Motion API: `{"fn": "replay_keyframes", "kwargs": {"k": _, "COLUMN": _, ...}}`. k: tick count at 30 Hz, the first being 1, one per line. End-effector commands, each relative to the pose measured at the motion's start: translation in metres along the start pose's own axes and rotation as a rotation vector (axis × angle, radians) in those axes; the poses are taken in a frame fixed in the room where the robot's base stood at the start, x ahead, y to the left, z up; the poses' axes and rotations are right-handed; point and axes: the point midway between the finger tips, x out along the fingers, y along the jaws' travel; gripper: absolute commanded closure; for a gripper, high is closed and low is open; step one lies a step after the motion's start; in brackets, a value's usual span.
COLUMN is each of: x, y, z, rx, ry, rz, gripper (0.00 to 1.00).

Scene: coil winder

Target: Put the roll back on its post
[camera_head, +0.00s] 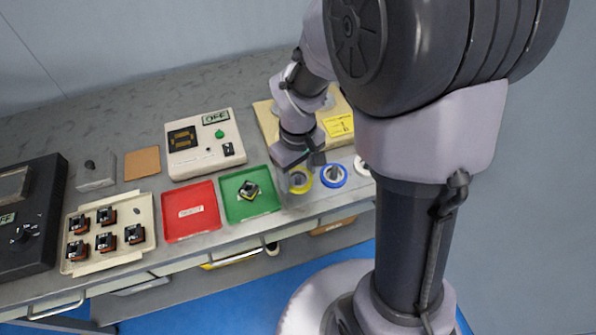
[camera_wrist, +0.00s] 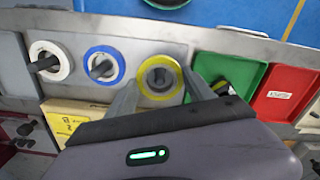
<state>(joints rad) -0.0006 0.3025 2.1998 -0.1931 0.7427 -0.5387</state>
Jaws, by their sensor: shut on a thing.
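The yellow roll (camera_wrist: 160,97) is between the two fingers of my gripper (camera_wrist: 161,80), which is shut on it. The roll's ring faces the wrist camera and a grey shape shows in its middle. I cannot tell whether that is a post inside the roll. In the head view the yellow roll (camera_head: 300,190) is below my gripper (camera_head: 299,173), near the bench's front edge, left of the blue roll (camera_head: 333,186). The blue roll also shows in the wrist view (camera_wrist: 118,66), around a dark post. The white roll (camera_wrist: 66,62) is around another post beyond it.
A green tray (camera_head: 270,207) holding a small part is close to the left of the yellow roll. A red tray (camera_head: 191,232) is further left. A tan board with a yellow label (camera_head: 339,126) and a control box (camera_head: 200,165) are behind.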

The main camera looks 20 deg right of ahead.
Motion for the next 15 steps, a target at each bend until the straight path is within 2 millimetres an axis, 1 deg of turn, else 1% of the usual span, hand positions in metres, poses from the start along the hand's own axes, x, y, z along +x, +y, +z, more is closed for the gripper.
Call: {"fn": "replay_keyframes", "kwargs": {"k": 15, "x": 0.017, "y": 0.000, "z": 0.000, "rx": 0.000, "ry": -0.001, "rz": 0.000, "gripper": 0.78}}
